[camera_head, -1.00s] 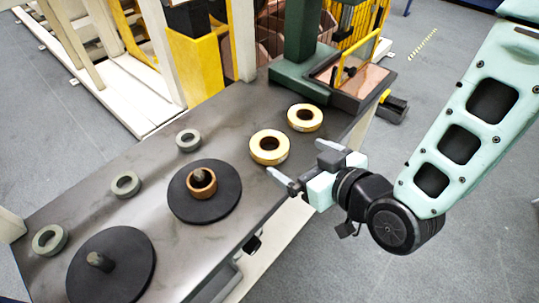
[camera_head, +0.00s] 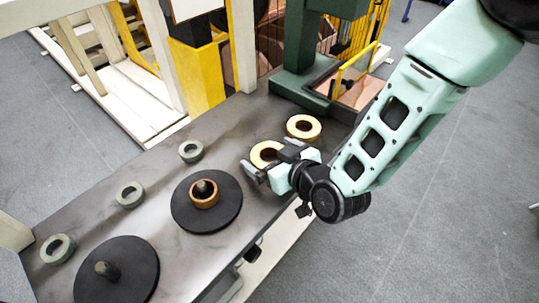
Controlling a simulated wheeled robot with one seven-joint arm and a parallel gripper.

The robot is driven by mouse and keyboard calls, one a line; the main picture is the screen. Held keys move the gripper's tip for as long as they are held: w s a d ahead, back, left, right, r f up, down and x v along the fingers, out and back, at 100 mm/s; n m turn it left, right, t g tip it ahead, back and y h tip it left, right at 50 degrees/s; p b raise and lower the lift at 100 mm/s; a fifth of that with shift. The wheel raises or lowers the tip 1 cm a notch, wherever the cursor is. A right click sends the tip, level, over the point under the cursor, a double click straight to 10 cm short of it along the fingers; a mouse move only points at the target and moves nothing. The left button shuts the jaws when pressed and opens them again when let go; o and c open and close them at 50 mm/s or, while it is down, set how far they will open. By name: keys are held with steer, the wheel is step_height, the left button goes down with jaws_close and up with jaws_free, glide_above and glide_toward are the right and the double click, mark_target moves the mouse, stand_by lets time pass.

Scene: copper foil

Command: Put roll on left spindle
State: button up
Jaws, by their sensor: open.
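Two yellow-edged rolls lie flat on the dark table, a nearer roll (camera_head: 254,154) and a farther roll (camera_head: 303,136). My gripper (camera_head: 266,164) is open at the nearer roll, with its fingers pointing left and hiding the roll's right and front parts. I cannot tell whether the fingers touch it. The left spindle (camera_head: 105,270) is a bare dark post on a round black plate (camera_head: 134,284) at the front left. The right spindle (camera_head: 206,187) stands on another black plate (camera_head: 226,212) and has a copper-brown ring (camera_head: 205,203) around it.
Several grey rings lie along the table's back-left side, including one at the far end (camera_head: 183,154), one midway (camera_head: 119,197) and one at the left (camera_head: 45,252). A green machine stand (camera_head: 297,90) rises at the table's far end. The table (camera_head: 232,135) is clear between these things.

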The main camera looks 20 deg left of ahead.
steer(key=c, duration=1.1)
steer(key=shift+c, duration=0.2)
step_height(320, 180, up, 10)
steer(key=shift+b, duration=0.4)
